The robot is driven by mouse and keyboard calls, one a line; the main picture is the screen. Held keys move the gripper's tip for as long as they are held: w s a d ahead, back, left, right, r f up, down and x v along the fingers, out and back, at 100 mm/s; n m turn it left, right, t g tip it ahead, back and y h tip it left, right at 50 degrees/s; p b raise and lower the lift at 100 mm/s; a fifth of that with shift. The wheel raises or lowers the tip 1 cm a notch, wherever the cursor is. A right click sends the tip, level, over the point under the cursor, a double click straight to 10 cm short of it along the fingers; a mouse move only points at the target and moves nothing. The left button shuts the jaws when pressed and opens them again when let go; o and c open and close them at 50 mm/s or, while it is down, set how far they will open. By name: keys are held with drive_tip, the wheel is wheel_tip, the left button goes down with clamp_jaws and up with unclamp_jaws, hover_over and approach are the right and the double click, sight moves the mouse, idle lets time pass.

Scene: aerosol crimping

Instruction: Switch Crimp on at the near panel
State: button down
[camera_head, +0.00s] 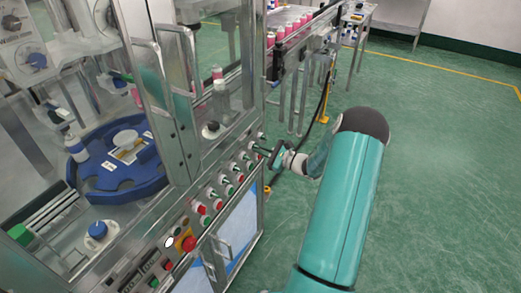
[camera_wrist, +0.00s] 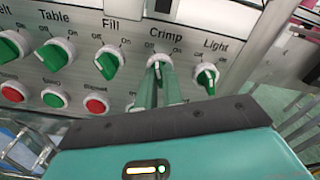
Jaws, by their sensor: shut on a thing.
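The Crimp knob (camera_wrist: 158,60) is a green switch in a pale ring, below the "Crimp" label with On and Off marks, in the wrist view. My gripper (camera_wrist: 158,82) has its green fingers closed on this knob, hiding most of it, so its exact angle is hard to tell. In the head view, my gripper (camera_head: 272,155) is at the right end of the row of knobs on the near panel (camera_head: 235,168). The Crimp knob cannot be made out there.
The Fill knob (camera_wrist: 108,62) is left of Crimp and the Light knob (camera_wrist: 207,77) is close on its right. Red and green buttons sit below. A blue rotary carrier (camera_head: 120,185) is inside the machine. Green floor (camera_head: 440,150) is open at right.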

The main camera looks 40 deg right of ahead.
drive_tip(key=m, duration=1)
drive_tip(key=shift+m, duration=0.3)
idle(0.4)
drive_tip(key=c, duration=1.5)
unclamp_jaws()
drive_tip(key=shift+c, duration=0.2)
drive_tip(key=v, duration=1.3)
drive_tip(key=shift+s, duration=0.4)
drive_tip(key=shift+d, duration=0.1)
